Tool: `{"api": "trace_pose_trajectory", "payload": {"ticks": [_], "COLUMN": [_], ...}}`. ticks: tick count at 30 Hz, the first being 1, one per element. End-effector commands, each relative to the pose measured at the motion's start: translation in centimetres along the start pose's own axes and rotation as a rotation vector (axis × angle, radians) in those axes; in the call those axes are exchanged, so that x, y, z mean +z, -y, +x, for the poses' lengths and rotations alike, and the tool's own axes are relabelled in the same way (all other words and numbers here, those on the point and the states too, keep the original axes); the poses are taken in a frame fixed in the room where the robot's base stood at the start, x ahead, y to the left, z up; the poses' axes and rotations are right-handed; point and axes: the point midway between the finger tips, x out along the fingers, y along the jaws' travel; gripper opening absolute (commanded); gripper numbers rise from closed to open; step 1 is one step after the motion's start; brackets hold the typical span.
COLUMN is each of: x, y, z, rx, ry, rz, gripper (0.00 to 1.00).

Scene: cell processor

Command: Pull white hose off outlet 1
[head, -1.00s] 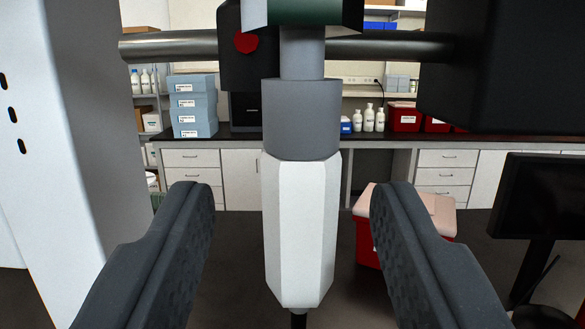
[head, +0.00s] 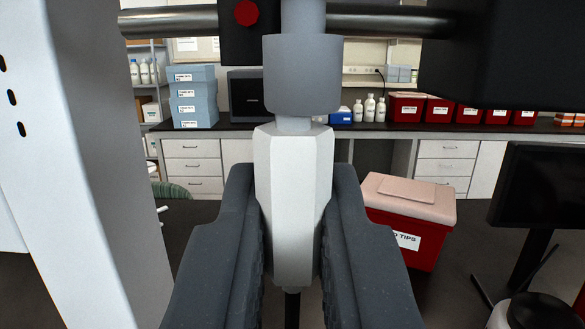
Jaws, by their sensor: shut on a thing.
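The white hose end (head: 291,190) is a faceted white connector, hanging upright in the middle of the head view. A thin dark tube (head: 292,305) leaves its lower end. Above it is the grey outlet (head: 301,75), a cylinder under a narrower grey neck. A short, narrow light-grey section shows between the connector and the cylinder. My gripper (head: 290,225) is shut on the connector, one dark finger on each side. I cannot read any outlet number. The hose below is mostly hidden between the fingers.
A metal bar (head: 385,25) with a black block and red knob (head: 246,13) runs across the top. A white column (head: 75,150) stands left, a dark box (head: 500,50) upper right, and a monitor (head: 540,190) right. A red bin (head: 415,225) and lab bench (head: 400,130) are behind.

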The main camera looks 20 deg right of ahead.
Motion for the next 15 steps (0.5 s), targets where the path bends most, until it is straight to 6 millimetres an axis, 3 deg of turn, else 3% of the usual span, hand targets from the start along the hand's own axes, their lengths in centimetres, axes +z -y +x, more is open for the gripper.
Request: {"api": "trace_pose_trajectory", "payload": {"ticks": [15], "x": [1.3], "y": [0.0], "z": [-0.3], "rx": [0.0], "ry": [-0.001], "rz": [0.0], "gripper": [0.0]}}
